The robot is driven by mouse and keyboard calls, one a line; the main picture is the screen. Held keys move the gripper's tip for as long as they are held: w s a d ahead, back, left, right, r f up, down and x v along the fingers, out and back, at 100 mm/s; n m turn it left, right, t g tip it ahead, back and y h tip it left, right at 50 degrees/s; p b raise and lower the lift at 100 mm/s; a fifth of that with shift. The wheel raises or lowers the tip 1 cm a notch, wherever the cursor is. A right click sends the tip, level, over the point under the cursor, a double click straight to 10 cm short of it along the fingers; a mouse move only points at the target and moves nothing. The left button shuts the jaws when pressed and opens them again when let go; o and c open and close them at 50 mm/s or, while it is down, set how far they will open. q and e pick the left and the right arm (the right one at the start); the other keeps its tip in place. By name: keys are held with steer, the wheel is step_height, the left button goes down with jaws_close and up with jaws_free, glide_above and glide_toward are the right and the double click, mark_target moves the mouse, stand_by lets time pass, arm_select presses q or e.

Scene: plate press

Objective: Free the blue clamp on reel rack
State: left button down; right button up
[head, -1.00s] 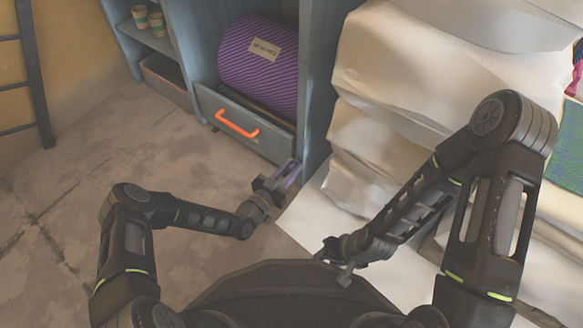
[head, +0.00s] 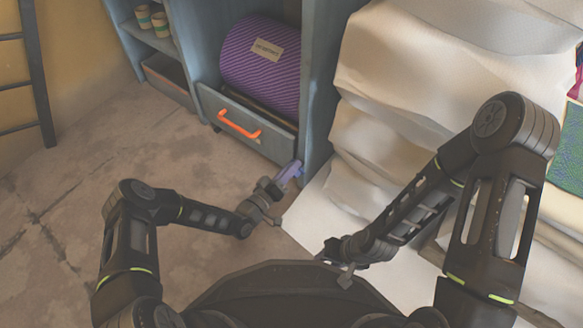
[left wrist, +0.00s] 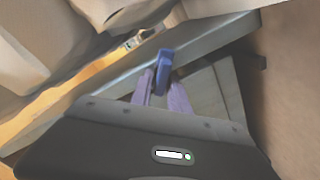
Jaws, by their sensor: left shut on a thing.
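The blue clamp (left wrist: 164,64) shows in the left wrist view as a small upright blue piece at the edge of a grey-blue board. My left gripper (left wrist: 160,84) has its two pale purple fingers on either side of the clamp's lower part and is shut on it. In the head view my left gripper (head: 287,174) is at the lower right corner post of the blue-grey rack (head: 317,90); the clamp is too small there to tell from the fingers. My right gripper (head: 338,262) hangs low near my body, away from the rack; its jaw opening is unclear.
The rack holds a purple roll (head: 262,75) with a label, above a drawer (head: 262,133) with an orange handle (head: 238,125). Large pale sacks (head: 420,110) stand close on the right. A ladder (head: 35,80) is far left. The floor (head: 100,170) at left is clear.

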arm_select(q)
steer(key=n, duration=0.4)
steer(key=shift+a+f+n, duration=0.15)
steer(key=shift+f+n, duration=0.15)
stand_by(0.4)
steer(key=c, duration=1.4)
jaws_free()
steer(key=shift+c, duration=0.2)
steer(key=shift+r, duration=0.1)
steer(key=p+v, duration=0.2)
steer(key=v, duration=0.5)
steer(key=shift+s+a+p, duration=0.25)
steer(key=shift+p, duration=0.05)
